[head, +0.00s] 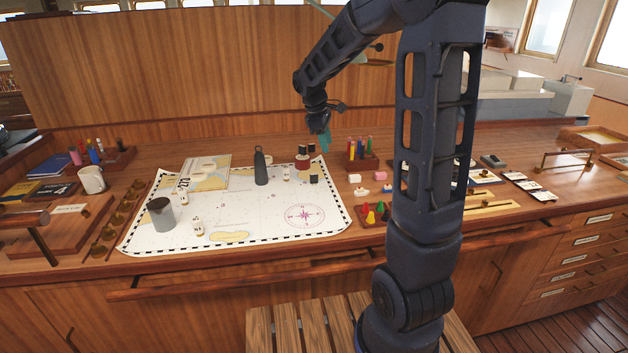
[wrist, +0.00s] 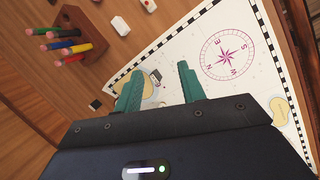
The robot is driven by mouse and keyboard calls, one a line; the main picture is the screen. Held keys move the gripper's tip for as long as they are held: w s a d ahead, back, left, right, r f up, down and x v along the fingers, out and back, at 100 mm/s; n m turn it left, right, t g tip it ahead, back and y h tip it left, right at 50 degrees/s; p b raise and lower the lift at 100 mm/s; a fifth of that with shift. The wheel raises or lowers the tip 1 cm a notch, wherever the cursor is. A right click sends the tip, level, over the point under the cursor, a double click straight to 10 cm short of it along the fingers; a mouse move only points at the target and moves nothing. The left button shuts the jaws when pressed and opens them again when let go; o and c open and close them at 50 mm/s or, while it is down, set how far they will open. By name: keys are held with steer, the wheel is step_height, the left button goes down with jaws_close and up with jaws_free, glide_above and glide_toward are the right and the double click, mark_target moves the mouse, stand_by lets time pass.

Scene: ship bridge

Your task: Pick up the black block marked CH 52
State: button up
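A small black block (head: 314,179) stands on the chart (head: 270,215) near its right edge, above the compass rose. A small dark block with a pale marked face (wrist: 156,76) shows between my fingers in the wrist view and appears to be the same one. Its lettering is too small to read. My gripper (head: 323,140) is above the back right part of the chart, with teal fingers pointing down. In the wrist view my gripper (wrist: 159,88) is open, with nothing held between the fingers. Another dark square (wrist: 95,105) lies on the wood off the chart.
A holder with colored pencils (head: 362,160) stands right of the chart. A dark bottle (head: 260,168) and a grey cylinder (head: 161,214) stand on the chart. Small erasers (head: 355,178) and a tray of colored pegs (head: 375,212) are to the right.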

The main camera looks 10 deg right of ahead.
mark_target(314, 174)
steer(key=w+a+f+n, duration=0.1)
steer(key=w+f, duration=0.2)
steer(key=f, duration=0.1)
steer(key=w+a+f+n, duration=0.1)
steer(key=w+f+n, duration=0.1)
steer(key=f, duration=0.3)
steer(key=w+a+f+n+g+h, duration=0.1)
steer(key=w+f+n, duration=0.1)
steer(key=w+f, duration=0.2)
steer(key=shift+a+f, duration=0.1)
steer(key=shift+f, duration=0.4)
steer(key=shift+x, duration=2.7)
steer(key=shift+s+a+f, duration=0.1)
steer(key=shift+a, duration=0.05)
steer(key=shift+c, duration=0.4)
jaws_close()
